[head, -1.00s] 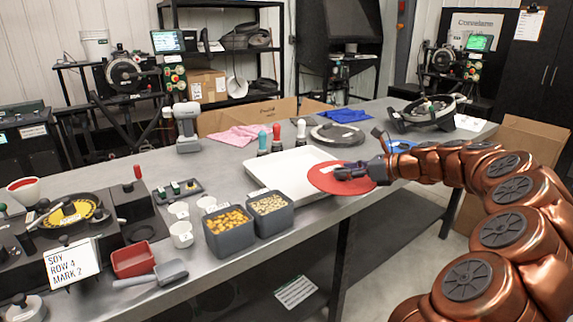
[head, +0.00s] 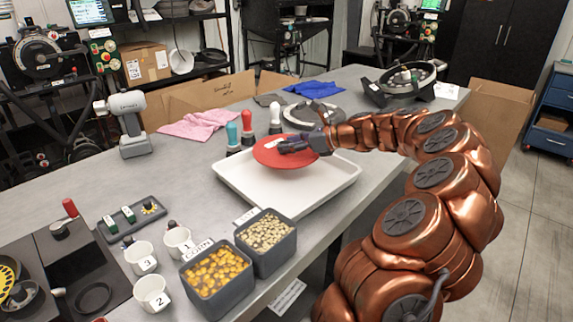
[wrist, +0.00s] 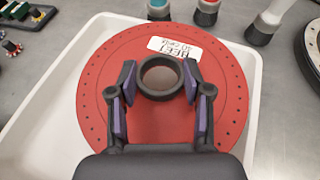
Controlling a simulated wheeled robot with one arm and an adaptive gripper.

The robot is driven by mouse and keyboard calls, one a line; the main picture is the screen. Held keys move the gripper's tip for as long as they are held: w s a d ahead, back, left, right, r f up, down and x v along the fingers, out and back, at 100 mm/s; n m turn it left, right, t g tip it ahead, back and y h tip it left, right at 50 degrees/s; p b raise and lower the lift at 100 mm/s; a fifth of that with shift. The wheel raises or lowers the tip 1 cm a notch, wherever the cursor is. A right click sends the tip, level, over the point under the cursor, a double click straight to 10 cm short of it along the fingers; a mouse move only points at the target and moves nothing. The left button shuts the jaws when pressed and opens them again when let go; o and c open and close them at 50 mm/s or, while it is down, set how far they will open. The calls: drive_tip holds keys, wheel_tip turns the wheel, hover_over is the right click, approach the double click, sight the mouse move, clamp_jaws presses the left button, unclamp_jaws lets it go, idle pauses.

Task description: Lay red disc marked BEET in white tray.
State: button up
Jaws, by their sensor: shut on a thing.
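The red disc (head: 273,152) has a ring of small holes and a white label reading BEET in the wrist view (wrist: 110,75). My gripper (head: 296,145) is shut on the disc's dark raised centre ring; its fingers (wrist: 158,80) press on the ring from both sides. The white tray (head: 320,192) stands on the grey bench, and the disc is over its far part. In the wrist view the tray's rim (wrist: 40,80) shows around the disc. I cannot tell whether the disc touches the tray floor.
Bottles with teal, red and white tops (head: 247,128) stand just behind the tray. Grey bins of corn (head: 215,278) and pale seed (head: 265,238) stand at its near left. A dark-rimmed disc (head: 310,112) lies behind. Bare bench is left of the tray.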

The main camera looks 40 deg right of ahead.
sight(291, 170)
drive_tip(key=shift+f, duration=3)
drive_tip(key=o, duration=1.2)
drive_tip(key=shift+f, duration=0.1)
drive_tip(key=shift+s+d+r, duration=0.2)
drive_tip(key=shift+s+r, duration=0.1)
drive_tip(key=shift+s, duration=0.05)
drive_tip(key=v, duration=1.1)
drive_tip(key=shift+s, duration=0.1)
